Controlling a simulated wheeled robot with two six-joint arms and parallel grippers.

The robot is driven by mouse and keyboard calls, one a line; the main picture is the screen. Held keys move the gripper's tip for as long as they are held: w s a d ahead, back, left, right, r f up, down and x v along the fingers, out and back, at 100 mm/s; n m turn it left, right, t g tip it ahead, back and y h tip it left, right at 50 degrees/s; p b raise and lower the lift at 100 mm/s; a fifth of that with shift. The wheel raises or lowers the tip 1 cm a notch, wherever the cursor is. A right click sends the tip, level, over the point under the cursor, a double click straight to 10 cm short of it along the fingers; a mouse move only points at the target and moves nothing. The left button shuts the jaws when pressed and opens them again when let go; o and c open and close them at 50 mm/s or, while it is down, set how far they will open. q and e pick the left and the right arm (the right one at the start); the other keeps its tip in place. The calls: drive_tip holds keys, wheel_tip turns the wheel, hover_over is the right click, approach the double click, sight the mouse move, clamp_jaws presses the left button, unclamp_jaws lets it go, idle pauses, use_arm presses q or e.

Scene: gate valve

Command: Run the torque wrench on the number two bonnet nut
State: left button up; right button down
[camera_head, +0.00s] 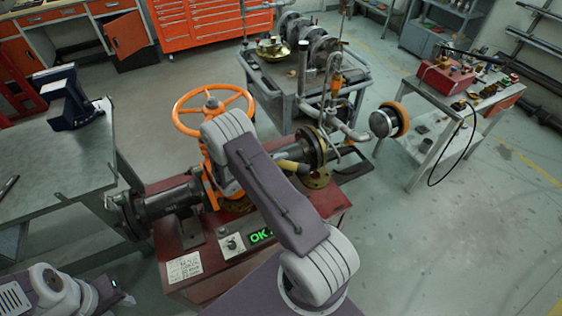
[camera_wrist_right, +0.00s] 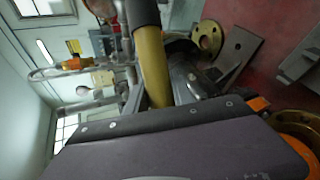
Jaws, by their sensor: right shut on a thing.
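The gate valve with its orange handwheel (camera_head: 185,127) and dark flanged pipe (camera_head: 165,203) sits on a red stand (camera_head: 325,212). My right arm reaches over the valve and hides much of its bonnet. The torque wrench's yellow grip (camera_head: 290,165) sticks out to the right from behind my arm. In the right wrist view, my right gripper (camera_wrist_right: 160,118) is shut on the wrench; its yellow and black handle (camera_wrist_right: 152,60) runs upward. The wrench head and the number two nut cannot be made out. My left gripper (camera_head: 120,296) is low at the left, its jaws unclear.
A display (camera_head: 261,236) on the stand shows a green "OK". A steel bench (camera_head: 60,165) with a blue vise (camera_head: 66,100) stands left. A pipework cart (camera_head: 268,82) stands behind, and a tool cart (camera_head: 440,150) right. The floor at right is clear.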

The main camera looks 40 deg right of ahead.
drive_tip(key=shift+f+b, duration=0.1)
drive_tip(key=shift+b, duration=0.35)
idle(0.5)
drive_tip(key=shift+f+b, duration=0.2)
drive_tip(key=shift+b, duration=0.25)
drive_tip(key=shift+f+b, duration=0.3)
drive_tip(key=shift+b, duration=0.55)
idle(0.9)
drive_tip(key=shift+r+b, duration=0.2)
drive_tip(key=shift+b, duration=0.3)
idle(0.4)
drive_tip(key=shift+r, duration=0.15)
idle(0.4)
